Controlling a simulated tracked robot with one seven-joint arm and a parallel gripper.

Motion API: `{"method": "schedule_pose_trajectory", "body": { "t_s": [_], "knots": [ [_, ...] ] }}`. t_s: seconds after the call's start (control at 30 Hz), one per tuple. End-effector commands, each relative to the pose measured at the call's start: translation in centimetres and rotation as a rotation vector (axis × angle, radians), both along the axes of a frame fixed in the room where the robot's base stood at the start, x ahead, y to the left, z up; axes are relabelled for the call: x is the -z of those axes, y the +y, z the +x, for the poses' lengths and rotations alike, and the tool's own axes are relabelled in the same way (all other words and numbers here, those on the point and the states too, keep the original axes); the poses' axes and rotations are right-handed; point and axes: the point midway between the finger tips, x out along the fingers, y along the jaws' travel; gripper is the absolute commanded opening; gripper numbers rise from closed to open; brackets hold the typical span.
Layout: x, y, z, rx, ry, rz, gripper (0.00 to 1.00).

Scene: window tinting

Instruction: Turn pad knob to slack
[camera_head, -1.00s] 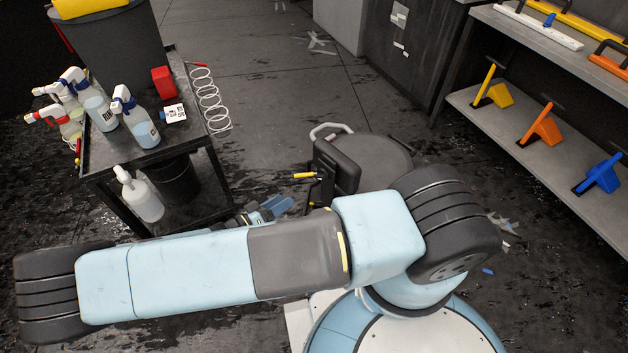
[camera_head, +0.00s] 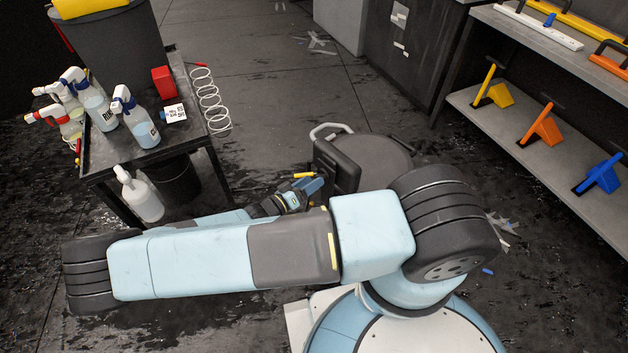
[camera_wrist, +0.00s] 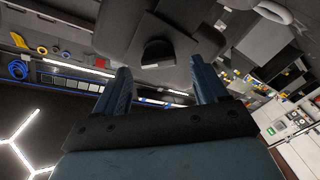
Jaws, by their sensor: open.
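A stool with a round grey seat (camera_head: 378,158) and a dark upright pad (camera_head: 338,165) stands in the middle of the head view.
A black cart (camera_head: 110,155) with spray bottles and a red box (camera_head: 163,81) stands at the left. A white bottle (camera_head: 140,196) hangs at its side. A shelf (camera_head: 548,190) with coloured tools is at the right. Open floor lies behind the stool.

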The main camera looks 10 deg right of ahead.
Motion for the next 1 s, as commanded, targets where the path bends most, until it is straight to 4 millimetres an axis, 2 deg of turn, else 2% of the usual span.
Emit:
{"method": "schedule_pose_trajectory", "body": {
  "t_s": [0.2,0.53,1.0],
  "knots": [
    [0.0,-1.6,0.8,0.001,-0.001,0.0,0.72],
    [0.0,-1.8,0.9,0.001,0.0,0.001,0.72],
    [0.0,-1.7,0.9,0.001,0.0,0.001,0.28]
  ]
}}
